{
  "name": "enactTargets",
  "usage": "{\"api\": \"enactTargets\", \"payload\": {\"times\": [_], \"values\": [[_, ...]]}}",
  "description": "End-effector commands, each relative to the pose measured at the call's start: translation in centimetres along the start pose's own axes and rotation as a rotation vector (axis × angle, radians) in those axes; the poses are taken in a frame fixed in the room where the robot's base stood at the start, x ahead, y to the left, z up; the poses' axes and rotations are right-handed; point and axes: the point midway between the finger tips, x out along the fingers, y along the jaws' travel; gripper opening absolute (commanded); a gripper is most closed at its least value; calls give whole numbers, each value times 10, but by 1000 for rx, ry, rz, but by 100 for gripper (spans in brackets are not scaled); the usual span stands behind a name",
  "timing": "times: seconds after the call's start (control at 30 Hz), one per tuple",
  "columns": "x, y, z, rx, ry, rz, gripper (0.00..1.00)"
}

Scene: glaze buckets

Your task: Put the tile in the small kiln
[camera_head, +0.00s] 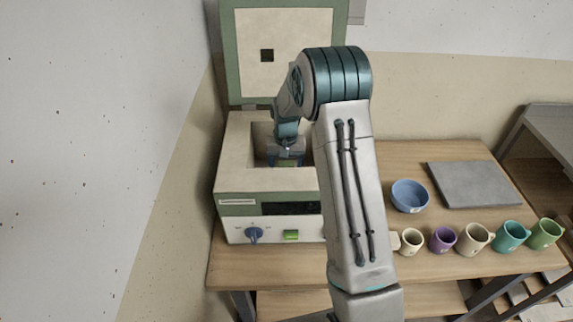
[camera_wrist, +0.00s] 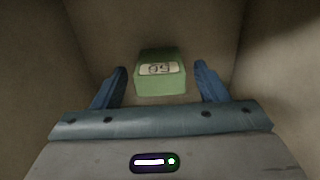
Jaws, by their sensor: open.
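The small kiln (camera_head: 235,180) stands at the left end of the table with its lid (camera_head: 243,75) raised. My gripper (camera_head: 286,155) reaches down into the kiln's open chamber. In the wrist view my gripper (camera_wrist: 161,85) shows two blue fingers spread apart. The green tile (camera_wrist: 160,82), with a pale label, sits between and just beyond the fingers, with a gap on each side. It appears to rest on the chamber floor.
The chamber walls (camera_wrist: 95,40) stand close around my gripper. To the right on the table (camera_head: 390,155) are a blue bowl (camera_head: 409,196), a grey slab (camera_head: 472,184) and a row of several mugs (camera_head: 474,239). The kiln's front has a blue knob (camera_head: 254,235) and green button (camera_head: 291,235).

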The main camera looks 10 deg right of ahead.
Motion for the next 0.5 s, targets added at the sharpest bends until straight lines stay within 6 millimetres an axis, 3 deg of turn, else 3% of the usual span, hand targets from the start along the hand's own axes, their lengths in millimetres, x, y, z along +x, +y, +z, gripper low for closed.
{"api": "enactTargets", "payload": {"times": [0.17, 0.5], "values": [[-12, 0, -1, 0, 3, -1, 67], [-82, 0, -1, 0, 5, -1, 67]]}}
